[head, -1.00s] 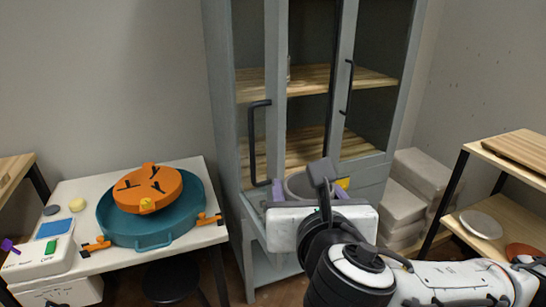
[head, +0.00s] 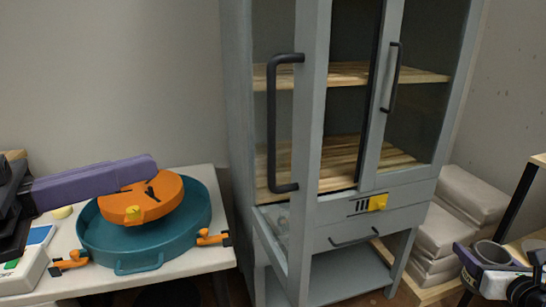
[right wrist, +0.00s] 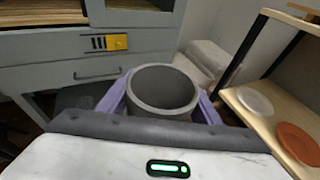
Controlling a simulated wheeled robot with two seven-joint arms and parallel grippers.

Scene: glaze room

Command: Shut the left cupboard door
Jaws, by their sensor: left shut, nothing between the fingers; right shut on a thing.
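The grey cupboard's left door (head: 311,130) stands open, its glazed frame swung out toward me, in front of the drawer section. Its long black handle (head: 273,125) faces left. My left gripper (head: 152,168) is shut and empty, its purple fingers above the orange disc, left of and apart from the door. My right gripper (head: 484,258) is at the lower right, shut on a grey pot (head: 493,252). The right wrist view shows the open-topped pot (right wrist: 163,88) between its purple fingers.
The right cupboard door (head: 393,130) looks closed. A yellow piece (head: 378,202) sits on the panel below. A white table (head: 205,256) holds a teal basin (head: 150,245) with the orange disc (head: 140,200). Pale stacked blocks (head: 445,232) and a shelf rack (right wrist: 258,118) stand right.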

